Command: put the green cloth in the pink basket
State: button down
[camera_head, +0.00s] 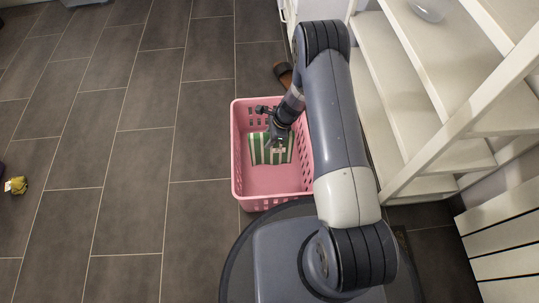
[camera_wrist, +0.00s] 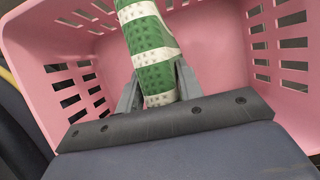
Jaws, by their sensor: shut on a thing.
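The pink basket (camera_head: 273,187) stands on the floor in front of my base, with slotted walls; its inside fills most of the wrist view (camera_wrist: 215,50). The green cloth (camera_head: 259,152) has green and white stripes and shows inside the basket's outline in the head view. My gripper (camera_head: 278,140) is over the basket, reaching down into it. In the wrist view my gripper (camera_wrist: 158,95) is shut on the green cloth (camera_wrist: 152,52), which sits between the two fingers and extends away from them. I cannot tell whether the cloth touches the basket floor.
A white shelf unit (camera_head: 420,75) stands close on the right of my arm. A brown object (camera_head: 283,74) lies just behind the basket. A small yellow item (camera_head: 17,185) lies at the far left. The tiled floor (camera_head: 130,150) left of the basket is mostly clear.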

notch_tip(320, 180, down, 7)
jog(key=b, duration=0.2)
jog(key=shift+b, duration=0.3)
jog(key=shift+f, duration=0.1)
jog(key=c, duration=0.9)
grip_release()
jog(key=shift+c, duration=0.2)
jog(key=shift+r, duration=0.2)
jog(key=p+v, duration=0.5)
jog(key=v, duration=0.7)
jog(key=shift+f, duration=0.1)
